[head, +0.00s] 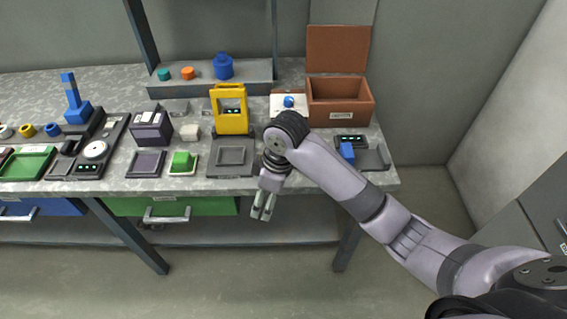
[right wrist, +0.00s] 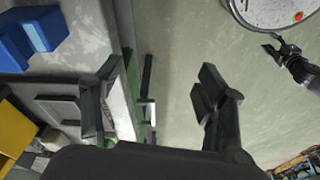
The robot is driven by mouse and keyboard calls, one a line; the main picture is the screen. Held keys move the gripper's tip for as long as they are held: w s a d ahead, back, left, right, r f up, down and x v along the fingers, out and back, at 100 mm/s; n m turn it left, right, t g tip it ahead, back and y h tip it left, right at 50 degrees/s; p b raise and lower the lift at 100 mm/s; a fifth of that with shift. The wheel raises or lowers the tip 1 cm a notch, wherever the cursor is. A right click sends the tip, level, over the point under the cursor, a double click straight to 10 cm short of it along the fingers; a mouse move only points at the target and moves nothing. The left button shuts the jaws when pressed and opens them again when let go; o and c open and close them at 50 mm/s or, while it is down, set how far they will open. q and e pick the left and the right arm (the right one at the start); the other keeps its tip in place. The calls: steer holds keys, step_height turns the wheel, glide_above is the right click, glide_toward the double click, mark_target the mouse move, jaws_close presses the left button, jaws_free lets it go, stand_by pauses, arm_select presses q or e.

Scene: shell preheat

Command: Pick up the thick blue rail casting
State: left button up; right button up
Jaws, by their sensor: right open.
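A blue block (head: 346,152) sits on the small dark station at the table's right end; it appears to be the rail casting. A stepped blue piece with a lighter face (right wrist: 35,32) shows at the upper left of the right wrist view. My right gripper (head: 264,206) points down in front of the table's front edge, left of the block and apart from it. Its two fingers (right wrist: 157,92) are open with nothing between them. A small dark shape at the right of the wrist view may be my left gripper (right wrist: 280,52); its jaws are unclear.
A brown open box (head: 340,107), a yellow frame (head: 230,112) and a grey plate (head: 231,156) stand on the table. A tall blue piece (head: 76,104) stands at the left. A green drawer (head: 170,207) is below the tabletop. Floor in front is clear.

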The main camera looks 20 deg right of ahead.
steer(key=w+d+r+n+h, duration=0.1)
steer(key=w+d+r, duration=0.15)
steer(key=r, duration=0.25)
steer(key=w+d+r+g, duration=0.1)
steer(key=w+d+r, duration=0.1)
steer(key=w+r, duration=0.25)
steer(key=w+d+r+n+h, duration=0.1)
steer(key=w+d+r, duration=0.2)
steer(key=r, duration=0.3)
step_height(320, 180, down, 10)
steer(key=shift+f, duration=0.25)
steer(key=shift+w+f+p, duration=0.2)
steer(key=shift+f+p, duration=0.05)
steer(key=shift+f, duration=1.25)
steer(key=shift+w+f+p, duration=0.2)
steer(key=shift+f+p, duration=0.05)
steer(key=shift+f, duration=1.25)
steer(key=shift+c, duration=0.2)
steer(key=c, duration=1.3)
steer(key=shift+r, duration=0.1)
steer(key=shift+c, duration=0.5)
steer(key=shift+r, duration=0.1)
